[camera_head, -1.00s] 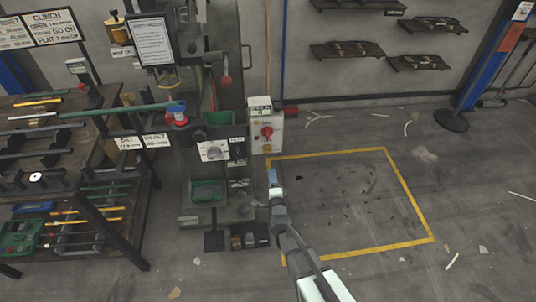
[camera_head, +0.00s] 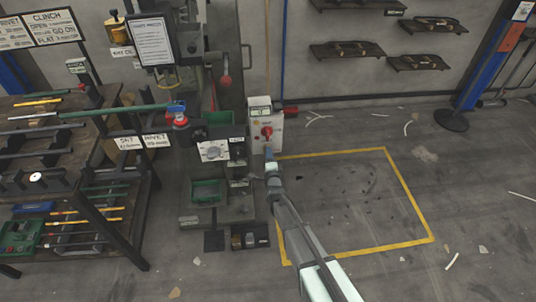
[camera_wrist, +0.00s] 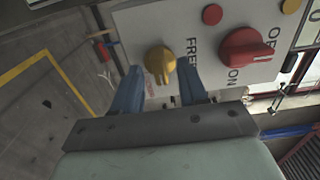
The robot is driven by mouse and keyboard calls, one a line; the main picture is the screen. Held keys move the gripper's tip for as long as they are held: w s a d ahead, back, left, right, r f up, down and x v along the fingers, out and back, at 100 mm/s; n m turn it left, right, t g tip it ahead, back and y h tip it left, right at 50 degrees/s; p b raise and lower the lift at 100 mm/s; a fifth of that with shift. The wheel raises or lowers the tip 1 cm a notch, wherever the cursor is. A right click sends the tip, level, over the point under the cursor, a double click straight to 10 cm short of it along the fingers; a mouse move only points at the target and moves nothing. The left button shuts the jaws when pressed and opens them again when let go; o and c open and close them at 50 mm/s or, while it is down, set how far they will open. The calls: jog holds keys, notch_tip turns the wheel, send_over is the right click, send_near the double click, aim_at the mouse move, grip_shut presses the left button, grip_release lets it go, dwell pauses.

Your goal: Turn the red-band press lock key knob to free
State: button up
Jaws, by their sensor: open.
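The lock key knob is a yellow knob (camera_wrist: 160,61) beside the word FREE on a white control box (camera_wrist: 215,20); the rest of its lettering is hidden or unreadable. My gripper (camera_wrist: 158,76) is open, with its two blue fingers apart and their tips on either side of the yellow knob in the wrist view. I cannot tell whether they touch it. In the head view, my gripper (camera_head: 270,156) is at the lower edge of the white box (camera_head: 254,128) beside the press and hides the yellow knob there.
A larger red OFF/ON knob (camera_wrist: 246,54) sits beside the yellow one on the same box. It also shows in the head view (camera_head: 267,131). The green-grey press (camera_head: 226,100) stands left of the box. Yellow-lined floor (camera_head: 345,190) on the right is clear except for scraps.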

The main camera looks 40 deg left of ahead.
jog(key=shift+w+a, duration=0.45)
grip_shut()
